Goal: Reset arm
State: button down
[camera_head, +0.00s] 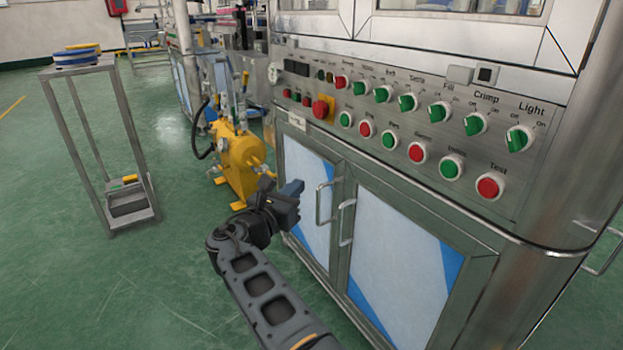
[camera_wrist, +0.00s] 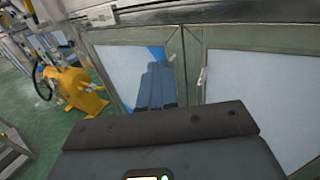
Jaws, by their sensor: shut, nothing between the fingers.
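My gripper (camera_head: 298,188) is at the end of my dark grey arm, in front of the machine's lower cabinet doors and below its control panel (camera_head: 400,130). In the wrist view my gripper (camera_wrist: 158,68) shows its blue-grey fingers shut together with nothing between them. The fingers point toward the cabinet doors (camera_wrist: 235,75). In the head view the gripper appears close to the left door; whether it touches cannot be told. The panel carries several green knobs and red and green buttons above and to the right of the gripper.
A yellow machine (camera_head: 240,155) stands on the floor behind and left of my gripper. Door handles (camera_head: 345,222) stick out right of the gripper. The green floor (camera_head: 140,290) in front is clear.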

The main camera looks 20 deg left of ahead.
jog(key=s+d+f+m+g+y, duration=0.1)
jog(key=s+d+f+m+g, duration=0.15)
jog(key=s+f, duration=0.45)
jog(key=s+d+f+m+g+y, duration=0.15)
jog(key=s+d+f, duration=0.25)
jog(key=f, duration=0.7)
jog(key=s+d+f+m+g+y, duration=0.1)
jog(key=s+d+f+m+g, duration=0.25)
jog(key=f, duration=0.55)
jog(key=s+d+f+m+y, duration=0.1)
jog(key=s+d+f+m, duration=0.1)
jog(key=s+d+m, duration=0.6)
jog(key=s+d+f+m+y, duration=0.1)
jog(key=s+d+f+y, duration=0.15)
jog(key=s+d, duration=0.75)
jog(key=s+d+r+m+t+h, duration=0.2)
jog(key=s+d+r+m, duration=0.6)
jog(key=s+r, duration=0.35)
jog(key=s+d+r+m+t+h, duration=0.1)
jog(key=s+d+r+m+t, duration=0.1)
jog(key=s+d+r+m, duration=0.8)
notch_tip(320, 180, up, 32)
jog(key=s+a+h+p, duration=0.1)
jog(key=s+p, duration=0.1)
jog(key=p, duration=2.3)
jog(key=shift+s+r, duration=0.2)
jog(key=shift+r, duration=0.05)
jog(key=shift+a+t, duration=0.15)
jog(key=shift+t, duration=0.1)
